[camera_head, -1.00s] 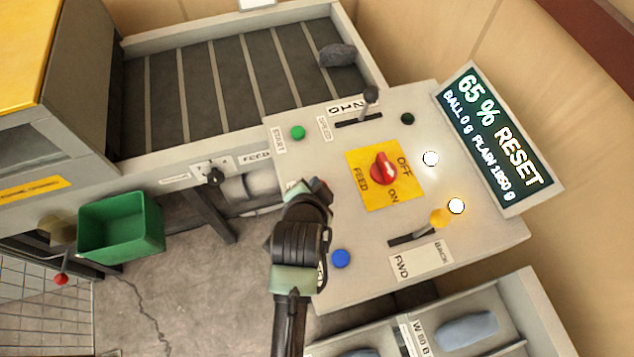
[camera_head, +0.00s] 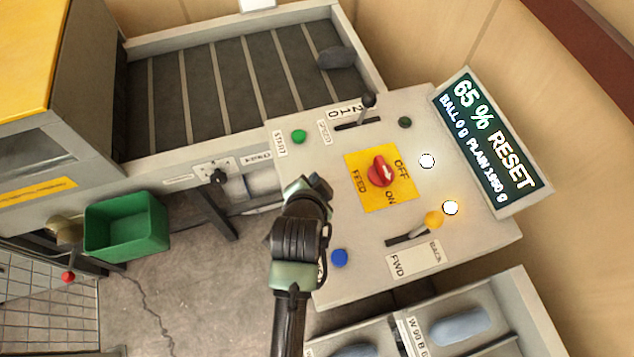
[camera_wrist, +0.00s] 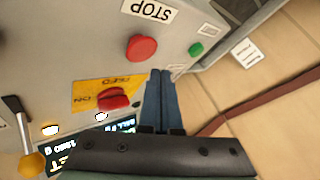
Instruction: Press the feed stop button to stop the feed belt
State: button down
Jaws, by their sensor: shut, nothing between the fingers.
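The red feed stop button (camera_wrist: 141,48) is a round cap on the light panel beside a STOP label (camera_wrist: 152,11) in the wrist view. My gripper (camera_wrist: 161,73) has its two blue fingers together, empty, with the tips below and to the right of the button in that picture. I see a gap between the tips and the button in the picture; depth is hard to tell. In the head view my gripper (camera_head: 308,186) is over the panel's left edge and hides the stop button. The feed belt (camera_head: 230,85) is dark with pale cross bars and carries a grey lump.
The control panel (camera_head: 350,285) also has a green START button (camera_head: 299,136), a red rotary switch (camera_head: 381,171) on a yellow plate, a blue button (camera_head: 339,257) and a yellow-knobbed lever (camera_head: 433,219). A display (camera_head: 485,140) stands at right. A green bin (camera_head: 127,225) is at left.

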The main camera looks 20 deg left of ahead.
jog(key=shift+r+p, duration=1.55)
jog(key=shift+r, duration=0.45)
jog(key=shift+f, duration=0.1)
jog(key=shift+w, duration=0.1)
